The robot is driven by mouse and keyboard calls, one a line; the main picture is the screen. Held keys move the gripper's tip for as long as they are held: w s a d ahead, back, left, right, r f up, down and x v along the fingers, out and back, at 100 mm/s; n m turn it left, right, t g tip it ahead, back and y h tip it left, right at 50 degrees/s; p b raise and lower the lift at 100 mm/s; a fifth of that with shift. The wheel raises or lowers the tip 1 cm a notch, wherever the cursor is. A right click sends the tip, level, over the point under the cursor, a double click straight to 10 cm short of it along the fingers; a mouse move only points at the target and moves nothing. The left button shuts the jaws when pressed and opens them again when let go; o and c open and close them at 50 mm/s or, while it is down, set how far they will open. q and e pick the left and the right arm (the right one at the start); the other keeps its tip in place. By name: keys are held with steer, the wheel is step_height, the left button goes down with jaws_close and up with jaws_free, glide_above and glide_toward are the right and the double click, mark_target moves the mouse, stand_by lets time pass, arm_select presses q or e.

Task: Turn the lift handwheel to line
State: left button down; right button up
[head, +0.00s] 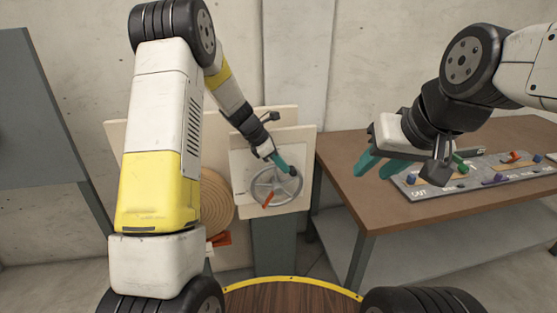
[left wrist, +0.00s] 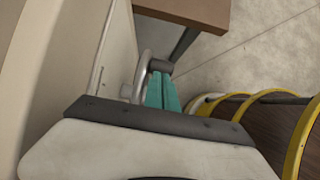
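The lift handwheel (head: 256,199) is a grey spoked metal wheel on a pale upright panel, ahead and near the centre of the head view. Its dark knob (head: 293,170) is at the upper right of the rim; it also shows in the left wrist view (left wrist: 160,66). My left gripper (head: 285,165) has its teal fingers close together, with the tips at the knob. In the left wrist view the fingers (left wrist: 160,90) look shut, and the knob sits at their tips.
A tan spiral disc (head: 216,200) stands left of the wheel, partly behind my left arm, with an orange-red piece (head: 220,239) below. A brown table (head: 440,215) on the right carries a grey tray (head: 425,190) of coloured pieces. A grey cabinet (head: 30,120) is far left.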

mark_target(293, 169)
arm_select(q)
steer(key=d+y, duration=0.2)
steer(key=d+f+y, duration=0.1)
steer(key=shift+w+g, duration=0.3)
steer(key=shift+g, duration=0.1)
steer(key=shift+w+d+f+g+y, duration=0.25)
steer(key=shift+d+f+y, duration=0.3)
steer(key=shift+d+y, duration=0.15)
steer(key=shift+w+d+f+g+y, duration=0.2)
steer(key=shift+d+f+y, duration=0.35)
steer(key=shift+d, duration=0.2)
steer(key=shift+r, duration=0.1)
